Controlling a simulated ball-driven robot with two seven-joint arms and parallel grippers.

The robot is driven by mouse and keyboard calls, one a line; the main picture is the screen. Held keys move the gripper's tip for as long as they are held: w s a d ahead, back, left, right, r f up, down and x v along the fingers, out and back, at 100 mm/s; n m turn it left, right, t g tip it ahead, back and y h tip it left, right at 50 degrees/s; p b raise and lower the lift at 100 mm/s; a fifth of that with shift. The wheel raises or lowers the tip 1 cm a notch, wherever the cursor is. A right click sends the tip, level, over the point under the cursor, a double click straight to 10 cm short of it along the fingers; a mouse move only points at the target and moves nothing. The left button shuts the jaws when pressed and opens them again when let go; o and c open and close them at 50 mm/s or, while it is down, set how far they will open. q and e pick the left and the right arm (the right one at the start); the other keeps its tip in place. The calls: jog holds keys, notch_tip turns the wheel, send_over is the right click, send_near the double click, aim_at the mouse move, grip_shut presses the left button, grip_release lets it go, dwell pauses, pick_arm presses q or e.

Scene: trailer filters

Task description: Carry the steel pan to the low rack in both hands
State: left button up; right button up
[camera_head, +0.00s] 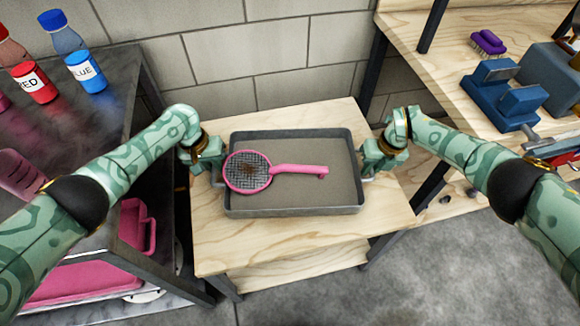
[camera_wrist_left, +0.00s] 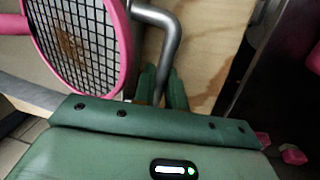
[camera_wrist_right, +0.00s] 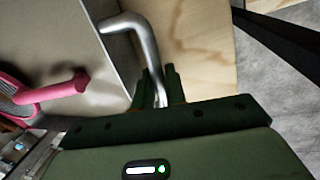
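The grey steel pan (camera_head: 293,211) is level over the low wooden stand (camera_head: 215,258); I cannot tell whether it touches the top. A pink-rimmed mesh strainer (camera_head: 247,171) lies inside it, its handle pointing right. My left gripper (camera_head: 215,175) is at the pan's left end, its fingers close around the bent left handle (camera_wrist_left: 172,45). My right gripper (camera_head: 367,172) is at the right end, its fingers close around the right handle (camera_wrist_right: 140,32). Both grippers look shut on these handles. The fingertips are partly hidden in the head view.
A dark metal table (camera_head: 75,128) with a red bottle (camera_head: 30,72) and a blue bottle (camera_head: 75,50) stands at left. Pink trays (camera_head: 100,270) lie beneath it. A wooden workbench (camera_head: 430,50) with blue tools (camera_head: 500,95) stands at right. Grey floor (camera_head: 400,285) is open in front.

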pick_arm(q)
jog(key=o, duration=0.3)
jog(key=shift+r, duration=0.1)
pick_arm(e)
jog(key=o, duration=0.3)
jog(key=shift+d, duration=0.1)
pick_arm(q)
jog(key=shift+o, duration=0.2)
pick_arm(e)
jog(key=shift+o, duration=0.2)
jog(key=shift+r, duration=0.1)
jog(key=shift+r, duration=0.15)
pick_arm(q)
notch_tip(320, 180, up, 12)
jog(key=a, duration=0.2)
jog(key=shift+s+a, duration=0.15)
jog(key=shift+s, duration=0.05)
pick_arm(e)
notch_tip(320, 180, up, 11)
jog(key=d, duration=0.2)
jog(key=shift+r, duration=0.2)
jog(key=shift+s, duration=0.1)
